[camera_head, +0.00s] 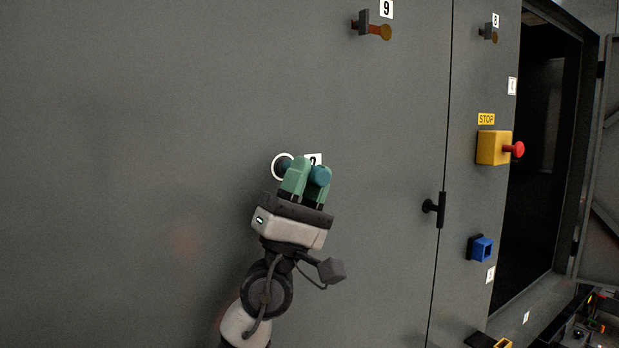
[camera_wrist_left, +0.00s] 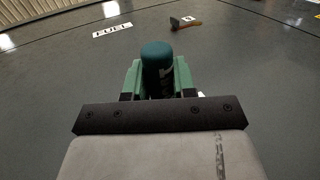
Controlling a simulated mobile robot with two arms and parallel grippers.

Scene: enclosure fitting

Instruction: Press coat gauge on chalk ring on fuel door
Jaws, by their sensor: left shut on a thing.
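My left gripper (camera_head: 306,182) has green fingers and is shut on the coat gauge (camera_head: 320,175), a dark teal rounded cylinder. The gauge also stands between the fingers in the left wrist view (camera_wrist_left: 157,58). The chalk ring (camera_head: 273,167) is a thin white circle on the grey fuel door (camera_head: 180,120). The fingers cover part of the ring's right side. I cannot tell whether the gauge touches the door. The ring is not clear in the wrist view. My right gripper is not in view.
A latch (camera_head: 372,27) is above right. A black handle (camera_head: 436,209), a yellow box with a red button (camera_head: 494,148) and a blue socket (camera_head: 481,247) are at right. The door's left side is bare.

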